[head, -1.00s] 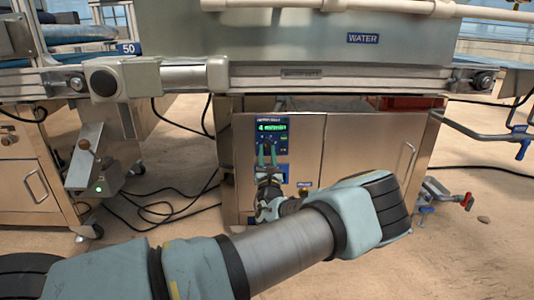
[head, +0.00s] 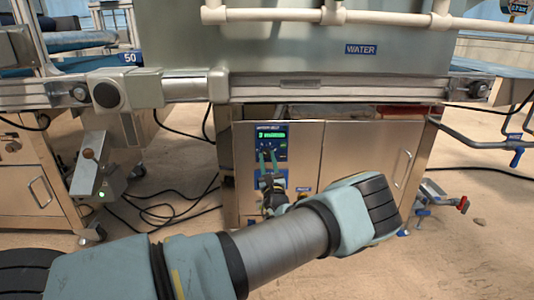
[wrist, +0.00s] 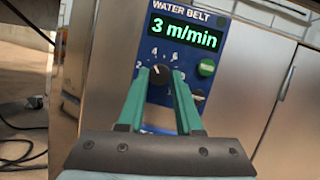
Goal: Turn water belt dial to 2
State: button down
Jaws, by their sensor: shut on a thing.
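The water belt panel (wrist: 200,20) is a blue plate on the steel cabinet, and it also shows in the head view (head: 284,136). Its green display (wrist: 184,32) reads 3 m/min. The black dial (wrist: 158,80) sits below the display, with numbers such as 2, 4 and 6 around it. Its white pointer mark is near the top left, between 2 and 4. My gripper (wrist: 160,76) has its two green fingers shut on the dial, one at each side. It also shows at the panel in the head view (head: 268,156).
A green button (wrist: 206,68) is right of the dial. The cabinet door (head: 372,160) stands to the right. Pipes with valves (head: 445,195) stick out at the cabinet's right. Cables (head: 160,205) lie on the floor at left.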

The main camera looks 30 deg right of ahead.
jog(key=n+y+p, duration=0.1)
jog(key=n, duration=0.1)
jog(key=n+y+p, duration=0.1)
jog(key=n+p, duration=0.1)
jog(key=n+y+p, duration=0.1)
jog(key=n, duration=0.1)
jog(key=shift+d+r, duration=0.1)
jog(key=shift+r, duration=0.2)
jog(key=shift+s+f+n+g+y+p, duration=0.15)
jog(key=shift+n+y+p, duration=0.25)
jog(key=shift+n+p, duration=0.45)
jog(key=shift+w+r+n+g+y+p, duration=0.15)
jog(key=shift+n+y+p, duration=0.3)
jog(key=shift+n, duration=0.7)
jog(key=shift+s+f, duration=0.1)
jog(key=shift+f, duration=0.05)
jog(key=c, duration=0.6)
grip_release()
jog(key=shift+d, duration=0.1)
jog(key=p+v, duration=0.1)
jog(key=v, duration=0.9)
jog(key=shift+s+f, duration=0.1)
jog(key=shift+s, duration=0.3)
